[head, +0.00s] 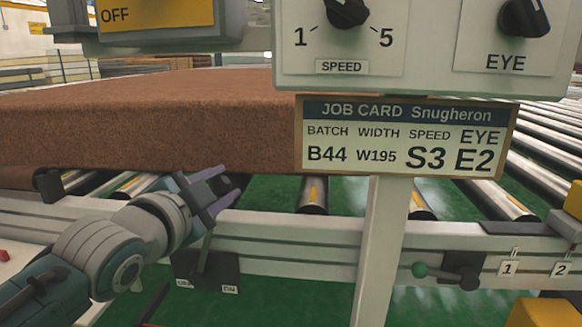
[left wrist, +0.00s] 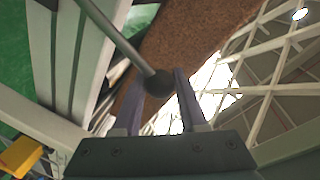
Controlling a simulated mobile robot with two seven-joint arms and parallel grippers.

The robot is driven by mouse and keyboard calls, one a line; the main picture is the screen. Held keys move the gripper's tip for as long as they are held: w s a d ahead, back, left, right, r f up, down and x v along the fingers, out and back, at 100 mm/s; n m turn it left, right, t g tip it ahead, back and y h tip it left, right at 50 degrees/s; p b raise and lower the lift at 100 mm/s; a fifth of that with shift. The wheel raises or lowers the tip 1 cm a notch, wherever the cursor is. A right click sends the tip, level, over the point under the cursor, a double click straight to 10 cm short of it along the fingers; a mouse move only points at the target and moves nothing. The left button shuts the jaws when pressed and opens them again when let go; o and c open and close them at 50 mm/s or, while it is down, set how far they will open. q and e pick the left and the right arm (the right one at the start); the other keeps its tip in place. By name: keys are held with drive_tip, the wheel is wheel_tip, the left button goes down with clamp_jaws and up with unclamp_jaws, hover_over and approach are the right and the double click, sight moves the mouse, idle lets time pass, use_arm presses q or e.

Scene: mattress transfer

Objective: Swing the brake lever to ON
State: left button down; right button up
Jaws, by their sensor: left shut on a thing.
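My left gripper (head: 224,187) reaches in from the left in front of the conveyor's side rail. Its purple fingers are shut on the brake lever's knob. The lever's thin grey rod (head: 206,247) runs down from the gripper to a dark plate (head: 213,271) on the rail. The plate has two small white labels that are too small to read. In the left wrist view, the dark round knob (left wrist: 158,83) sits between the fingertips, with the rod (left wrist: 118,40) running up and left. My right gripper is out of view.
A brown mattress (head: 150,120) lies on the rollers behind the gripper. A job card (head: 405,136) hangs on a white post (head: 381,250) right of the gripper. A control panel (head: 425,82) is above.

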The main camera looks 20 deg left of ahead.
use_arm(q)
drive_tip(key=shift+w+d+f+m, duration=0.15)
drive_tip(key=shift+d+f+m, duration=0.15)
drive_tip(key=shift+d, duration=0.25)
drive_tip(key=shift+w+d+f+m, duration=0.1)
drive_tip(key=shift+d+f+m, duration=0.05)
drive_tip(key=shift+d+m, duration=0.35)
drive_tip(key=shift+f, duration=0.1)
drive_tip(key=shift+c, duration=2.3)
unclamp_jaws()
drive_tip(key=shift+d, duration=0.15)
drive_tip(key=s+d+r+p, duration=0.1)
drive_tip(key=s+p, duration=0.2)
drive_tip(key=s, duration=0.6)
drive_tip(key=shift+s+r, duration=0.3)
drive_tip(key=shift+s, duration=0.05)
